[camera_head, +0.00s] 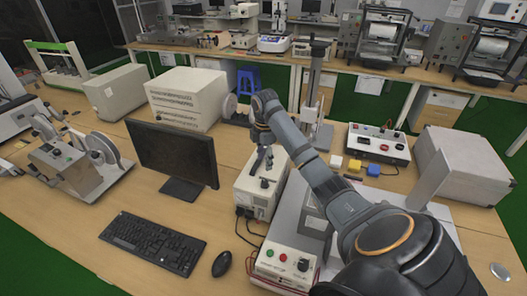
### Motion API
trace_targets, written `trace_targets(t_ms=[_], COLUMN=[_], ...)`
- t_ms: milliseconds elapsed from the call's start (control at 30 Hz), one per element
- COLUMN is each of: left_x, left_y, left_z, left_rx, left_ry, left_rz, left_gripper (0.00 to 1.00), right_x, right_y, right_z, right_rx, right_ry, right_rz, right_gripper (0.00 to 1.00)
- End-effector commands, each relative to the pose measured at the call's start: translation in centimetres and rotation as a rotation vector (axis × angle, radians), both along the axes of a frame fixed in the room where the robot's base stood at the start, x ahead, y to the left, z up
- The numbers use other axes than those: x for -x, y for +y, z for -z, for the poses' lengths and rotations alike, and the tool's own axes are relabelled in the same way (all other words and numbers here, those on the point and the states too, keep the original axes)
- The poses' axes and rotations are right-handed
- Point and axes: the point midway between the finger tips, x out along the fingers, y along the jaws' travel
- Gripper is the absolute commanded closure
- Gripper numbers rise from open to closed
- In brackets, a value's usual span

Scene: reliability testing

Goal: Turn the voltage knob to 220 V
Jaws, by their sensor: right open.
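My right arm reaches in from the lower right, and its gripper (263,163) points down over a white instrument box (258,190) in the middle of the table. The gripper is small and dark here, open, and nothing shows between its fingers. A control box (284,266) at the front has a red button, a green button and a dark round knob (303,264). The gripper is well apart from that knob. Another panel box (378,144) at the right carries red and dark controls. I cannot read any voltage marking. My left gripper is out of view.
A monitor (175,153), keyboard (154,242) and mouse (222,263) stand left of the instrument box. Yellow and blue blocks (373,170) lie right of my arm. A large grey box (462,165) stands at the right. Bare tabletop shows at the front left.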

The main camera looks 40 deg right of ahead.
Motion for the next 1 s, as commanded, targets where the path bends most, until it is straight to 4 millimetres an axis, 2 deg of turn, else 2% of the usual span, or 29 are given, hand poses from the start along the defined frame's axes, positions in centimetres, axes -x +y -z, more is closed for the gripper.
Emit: trace_targets(t_ms=[100, 200, 367, 400, 667, 800, 1000], left_x=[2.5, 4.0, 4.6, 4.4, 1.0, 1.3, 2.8], left_y=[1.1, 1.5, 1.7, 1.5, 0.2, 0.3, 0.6], left_z=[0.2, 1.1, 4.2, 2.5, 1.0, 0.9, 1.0], left_rx=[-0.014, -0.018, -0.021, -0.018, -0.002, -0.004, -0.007], left_ry=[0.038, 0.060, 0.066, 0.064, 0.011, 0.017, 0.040], left_rz=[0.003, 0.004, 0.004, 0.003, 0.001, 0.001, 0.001], left_gripper=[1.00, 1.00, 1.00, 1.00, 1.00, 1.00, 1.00], right_x=[0.0, 0.0, 0.0, 0.1, 0.1, 0.1, 0.1], right_y=[0.0, 0.0, 0.0, 0.1, 0.1, 0.1, 0.1], right_z=[0.1, 1.0, 4.0, 3.9, 8.8, 10.2, 10.6], right_rx=[0.000, 0.000, 0.000, -0.001, -0.003, -0.001, 0.001], right_ry=[0.000, 0.000, 0.000, 0.005, 0.002, 0.002, -0.001], right_rz=[0.000, 0.001, 0.001, 0.001, 0.001, 0.002, 0.001], right_gripper=[0.48, 0.48, 0.48, 0.48, 0.48, 0.48, 0.48])
